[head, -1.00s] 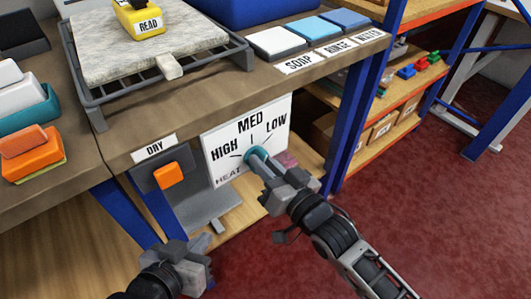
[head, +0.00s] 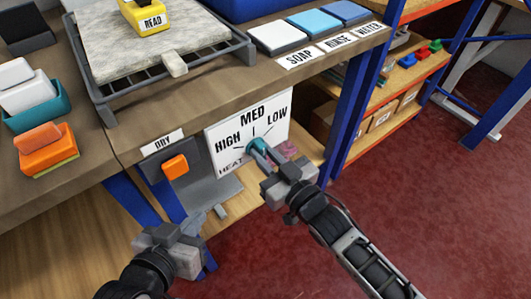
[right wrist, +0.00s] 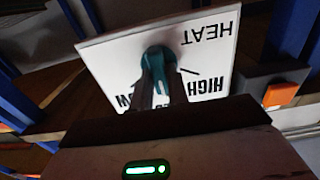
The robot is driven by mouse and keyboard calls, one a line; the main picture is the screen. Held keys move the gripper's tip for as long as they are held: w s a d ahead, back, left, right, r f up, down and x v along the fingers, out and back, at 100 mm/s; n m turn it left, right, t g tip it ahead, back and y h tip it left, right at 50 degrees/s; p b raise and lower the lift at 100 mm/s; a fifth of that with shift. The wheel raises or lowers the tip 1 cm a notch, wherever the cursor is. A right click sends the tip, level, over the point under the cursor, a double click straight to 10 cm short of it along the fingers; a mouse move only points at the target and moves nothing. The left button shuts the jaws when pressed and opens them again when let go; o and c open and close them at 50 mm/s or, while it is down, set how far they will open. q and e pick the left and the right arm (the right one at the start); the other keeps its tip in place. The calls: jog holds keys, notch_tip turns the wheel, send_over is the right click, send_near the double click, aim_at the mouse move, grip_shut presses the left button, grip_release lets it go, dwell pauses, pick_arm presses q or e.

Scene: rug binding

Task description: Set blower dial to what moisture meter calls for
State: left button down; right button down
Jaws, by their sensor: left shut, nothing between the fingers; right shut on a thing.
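The blower panel (head: 222,135) is white, marked HIGH, MED, LOW and HEAT, under the bench's front edge. Its teal dial (head: 253,144) sits low in the middle. My right gripper (head: 264,155) is shut on the dial; in the right wrist view its fingers (right wrist: 163,85) cover much of it, and I cannot tell where the dial points. The yellow moisture meter (head: 146,15) lies on the grey rug piece on the rack; only READ is legible and its reading is not visible. My left gripper (head: 208,220) is shut and empty, below and left of the panel.
An orange switch (head: 175,166) on a grey plate under the DRY label (head: 162,142) is left of the panel. White and blue pads by SOAP, RINSE and WATER labels line the bench's right. Blue posts flank the panel. Red floor is clear at right.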

jog(key=c, duration=1.4)
grip_release()
jog(key=shift+o, duration=0.2)
jog(key=p+v, duration=0.1)
jog(key=v, duration=1.5)
jog(key=shift+r, duration=0.1)
